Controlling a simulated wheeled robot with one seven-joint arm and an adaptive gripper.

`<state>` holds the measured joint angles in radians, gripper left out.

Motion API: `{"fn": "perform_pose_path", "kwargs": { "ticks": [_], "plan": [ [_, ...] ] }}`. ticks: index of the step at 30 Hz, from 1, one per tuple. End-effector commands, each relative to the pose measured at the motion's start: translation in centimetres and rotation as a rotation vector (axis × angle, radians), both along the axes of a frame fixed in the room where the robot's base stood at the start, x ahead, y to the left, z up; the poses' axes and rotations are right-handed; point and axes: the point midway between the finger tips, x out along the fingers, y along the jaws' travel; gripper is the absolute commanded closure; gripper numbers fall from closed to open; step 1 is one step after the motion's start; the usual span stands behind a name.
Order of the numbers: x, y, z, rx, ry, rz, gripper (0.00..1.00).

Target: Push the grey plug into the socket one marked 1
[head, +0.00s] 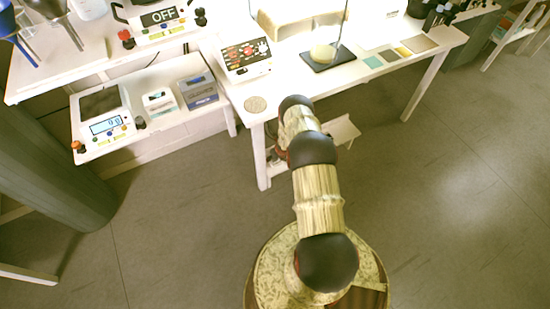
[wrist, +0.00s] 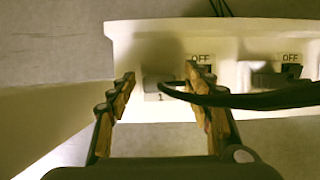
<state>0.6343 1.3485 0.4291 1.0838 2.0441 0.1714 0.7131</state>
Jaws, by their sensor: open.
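In the wrist view a white socket strip (wrist: 135,42) runs across the upper part of the picture. A greyish block that looks like the grey plug (wrist: 157,82) is at the socket marked 1, just above the numeral. I cannot tell how deep it sits. A black cable (wrist: 235,98) runs from it to the right, passing by the right finger. My gripper (wrist: 160,72) is open, with one wooden-looking finger on each side of the plug and gaps to it. In the head view my gripper is hidden beyond my arm.
In the wrist view a switch labelled OFF (wrist: 202,58) is behind the right fingertip. Further right is a dark block (wrist: 268,77) beside another OFF label (wrist: 291,58). In the head view a white table (head: 300,82) stands ahead; the floor (head: 440,220) at right is clear.

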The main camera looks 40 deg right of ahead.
Motion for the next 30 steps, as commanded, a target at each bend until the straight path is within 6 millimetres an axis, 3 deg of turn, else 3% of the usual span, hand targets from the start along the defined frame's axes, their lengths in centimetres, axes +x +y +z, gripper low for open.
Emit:
{"fn": "perform_pose_path", "kwargs": {
  "ticks": [11,30],
  "plan": [
    [-0.4,0.0,1.3,0.0,-0.001,-0.002,0.49],
    [-3.4,0.7,8.5,-0.001,0.0,-0.001,0.49]
  ]
}}
